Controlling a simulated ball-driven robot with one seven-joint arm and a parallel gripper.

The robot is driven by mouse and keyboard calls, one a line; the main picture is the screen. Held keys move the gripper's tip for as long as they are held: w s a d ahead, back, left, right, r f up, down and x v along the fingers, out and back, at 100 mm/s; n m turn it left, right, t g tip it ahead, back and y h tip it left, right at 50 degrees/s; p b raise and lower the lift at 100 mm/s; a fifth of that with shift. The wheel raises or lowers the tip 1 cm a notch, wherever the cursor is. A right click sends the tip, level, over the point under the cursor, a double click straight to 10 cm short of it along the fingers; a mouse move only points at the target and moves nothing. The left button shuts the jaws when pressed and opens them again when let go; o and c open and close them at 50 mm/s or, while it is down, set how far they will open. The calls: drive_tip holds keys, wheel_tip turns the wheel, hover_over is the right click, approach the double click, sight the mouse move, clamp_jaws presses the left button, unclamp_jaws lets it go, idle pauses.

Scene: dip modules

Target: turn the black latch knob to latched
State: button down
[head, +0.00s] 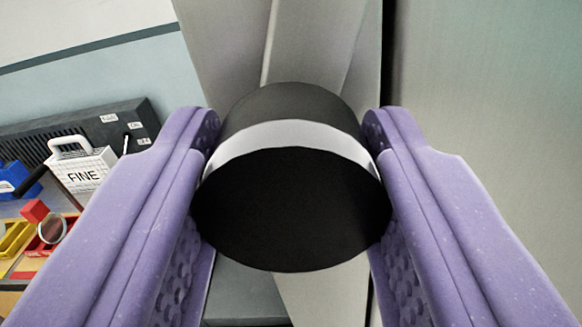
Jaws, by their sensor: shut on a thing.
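The black latch knob (291,212) is a thick round cylinder with a white band around it, in the middle of the head view. Its flat black face is turned toward the camera. My gripper (290,180) has two purple fingers, one on each side of the knob, and is shut on it. The fingertips touch the knob's left and right sides. Behind the knob is a pale grey panel (470,90) with a dark vertical gap to the right of the knob. The knob's mounting and any latch markings are hidden behind it.
At the left, a bench holds a white box marked FINE (83,170), a dark grey unit (100,127) with small labels, a blue bin (20,180), a yellow bin (15,238) and a red block (35,210). They stand apart from the knob.

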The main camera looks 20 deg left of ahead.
drive_tip(key=m, duration=0.3)
drive_tip(key=shift+d+m+p, duration=0.1)
drive_tip(key=shift+m+p, duration=0.25)
drive_tip(key=shift+m, duration=0.05)
drive_tip(key=m, duration=0.3)
drive_tip(key=shift+m, duration=0.3)
drive_tip(key=m, duration=0.6)
drive_tip(key=shift+m, duration=0.4)
drive_tip(key=c, duration=0.6)
unclamp_jaws()
drive_tip(key=shift+s, duration=0.1)
drive_tip(key=v, duration=0.7)
drive_tip(key=shift+s+d+p, duration=0.1)
drive_tip(key=shift+s+p, duration=0.2)
drive_tip(key=shift+p, duration=0.05)
